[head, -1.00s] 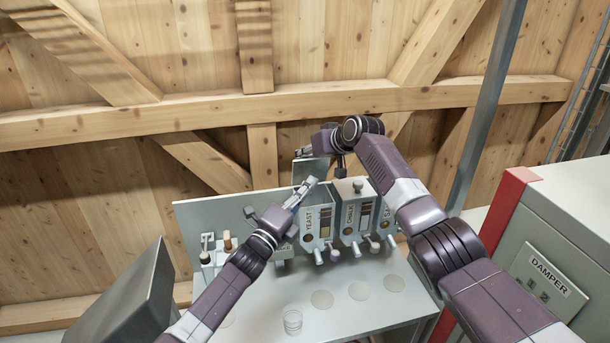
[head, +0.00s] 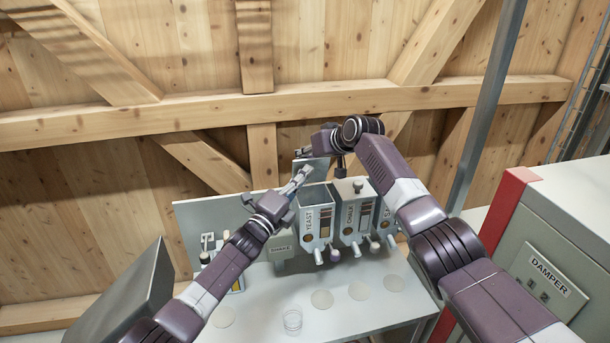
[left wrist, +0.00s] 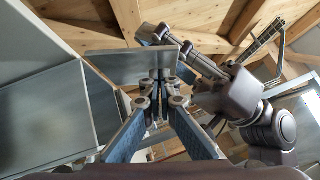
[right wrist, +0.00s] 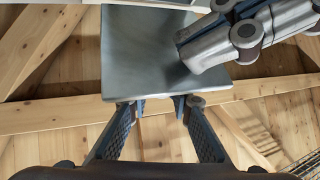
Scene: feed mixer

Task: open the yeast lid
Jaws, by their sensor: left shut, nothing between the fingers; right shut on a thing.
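The yeast hopper (head: 316,222) is a grey box labelled YEAST on the bench, with its top open. Its grey lid (head: 318,166) stands raised, nearly upright, behind the opening. My right gripper (head: 304,154) is shut on the lid's edge; the right wrist view shows the lid (right wrist: 140,60) at its fingertips (right wrist: 160,104). My left gripper (head: 302,172) is shut and empty, in front of the lid above the hopper. The left wrist view shows the lid (left wrist: 130,66) just beyond its fingertips (left wrist: 160,100). I cannot tell whether they touch the lid.
The chalk hopper (head: 352,215) stands right of the yeast hopper, with another hopper partly behind my right arm. A damper cabinet (head: 550,265) stands at the right.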

